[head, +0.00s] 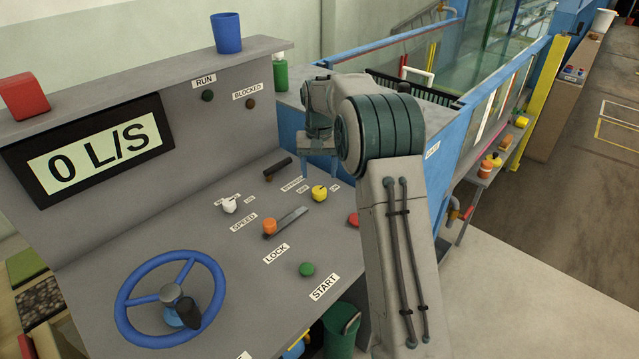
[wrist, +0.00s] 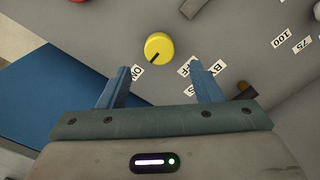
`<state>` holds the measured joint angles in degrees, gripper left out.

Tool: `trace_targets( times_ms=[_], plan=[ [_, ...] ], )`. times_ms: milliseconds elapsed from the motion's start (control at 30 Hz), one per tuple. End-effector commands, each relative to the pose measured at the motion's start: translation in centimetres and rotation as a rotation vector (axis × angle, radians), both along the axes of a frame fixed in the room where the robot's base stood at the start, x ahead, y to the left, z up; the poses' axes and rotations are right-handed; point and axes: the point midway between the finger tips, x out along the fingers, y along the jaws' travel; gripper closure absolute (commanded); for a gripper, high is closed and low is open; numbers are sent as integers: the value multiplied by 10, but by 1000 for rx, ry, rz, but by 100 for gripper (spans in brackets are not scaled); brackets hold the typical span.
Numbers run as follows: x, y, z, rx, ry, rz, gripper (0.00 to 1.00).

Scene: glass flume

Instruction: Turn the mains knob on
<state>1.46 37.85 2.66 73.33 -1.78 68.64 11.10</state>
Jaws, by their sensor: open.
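A yellow knob (head: 319,193) sits on the sloping grey panel, with a label reading like BYPASS to its left and OFF and ON labels beside it. In the wrist view the yellow knob (wrist: 158,46) has a dark mark pointing lower left, toward the ON label (wrist: 137,73). A white knob (head: 229,205) sits further left; its small labels are partly hidden and I cannot read MAINS on either knob. My gripper (head: 320,181) is open and empty, over the yellow knob's area. In the wrist view the knob lies just beyond and between the fingertips, not gripped.
An orange-capped slider (head: 270,227), a dark lever (head: 278,169), a green START button (head: 306,269) and a blue wheel (head: 171,299) share the panel. A display (head: 90,152) reads 0 L/S. A red button (head: 353,219) is close to my arm.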

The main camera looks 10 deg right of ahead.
Motion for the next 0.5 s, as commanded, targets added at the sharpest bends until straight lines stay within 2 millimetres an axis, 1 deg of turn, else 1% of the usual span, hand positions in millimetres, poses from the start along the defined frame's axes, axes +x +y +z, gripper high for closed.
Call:
trace_targets(
  times_ms=[33,200,333,500],
  plan=[
    [1,-1,13,0,-5,-1,41],
    [1,-1,48,0,-4,-1,41],
    [1,-1,66,1,-1,-1,41],
    [1,-1,76,1,0,-1,41]
  ],
)
